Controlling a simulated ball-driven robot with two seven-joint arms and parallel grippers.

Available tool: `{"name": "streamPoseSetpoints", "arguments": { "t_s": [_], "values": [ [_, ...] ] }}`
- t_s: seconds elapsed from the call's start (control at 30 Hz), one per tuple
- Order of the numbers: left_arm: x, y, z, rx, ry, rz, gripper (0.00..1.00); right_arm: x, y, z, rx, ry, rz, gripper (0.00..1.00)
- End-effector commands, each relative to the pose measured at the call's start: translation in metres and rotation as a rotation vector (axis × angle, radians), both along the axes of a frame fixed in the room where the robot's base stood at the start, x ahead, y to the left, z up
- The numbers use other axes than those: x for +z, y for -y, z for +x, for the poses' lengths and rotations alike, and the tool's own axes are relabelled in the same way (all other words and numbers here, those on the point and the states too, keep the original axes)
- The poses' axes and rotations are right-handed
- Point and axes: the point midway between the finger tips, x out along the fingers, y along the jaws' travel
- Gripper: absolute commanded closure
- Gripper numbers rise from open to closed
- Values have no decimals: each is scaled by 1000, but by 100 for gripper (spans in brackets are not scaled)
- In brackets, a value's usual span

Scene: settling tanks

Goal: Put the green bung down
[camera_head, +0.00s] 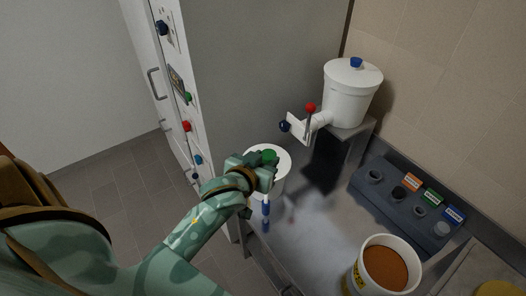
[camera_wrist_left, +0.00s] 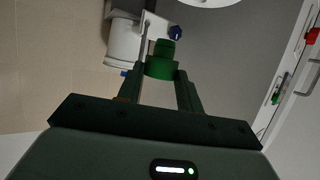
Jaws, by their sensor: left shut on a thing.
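My left gripper (camera_head: 264,166) is shut on the green bung (camera_head: 268,156). In the head view the bung overlaps a white round vessel (camera_head: 284,152); I cannot tell the height between them. In the left wrist view the green bung (camera_wrist_left: 162,62) sits between the two fingers of the left gripper (camera_wrist_left: 163,74), its narrower end pointing away from the palm. A dark grey rack (camera_head: 398,218) with several round sockets and orange, green and blue labels lies on the bench at the right. My right gripper is not in view.
A white lidded tank (camera_head: 350,96) with a red-knobbed lever (camera_head: 310,108) stands on a raised stand at the back. A white bucket (camera_head: 358,281) of brown material stands at the bench front. A grey cabinet (camera_head: 262,60) rises behind. The middle of the bench (camera_head: 318,222) is mostly clear.

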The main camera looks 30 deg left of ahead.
Motion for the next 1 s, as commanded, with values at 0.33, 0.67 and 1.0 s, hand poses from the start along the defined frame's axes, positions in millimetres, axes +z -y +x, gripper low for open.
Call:
{"name": "streamPoseSetpoints", "arguments": {
  "t_s": [0.33,0.67,1.0],
  "values": [
    [-56,-54,76,3,-2,4,85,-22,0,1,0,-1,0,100],
    [-91,-71,102,1,1,0,85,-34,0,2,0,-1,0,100],
    [-127,-73,105,0,0,0,85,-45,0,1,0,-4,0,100]
  ]
}}
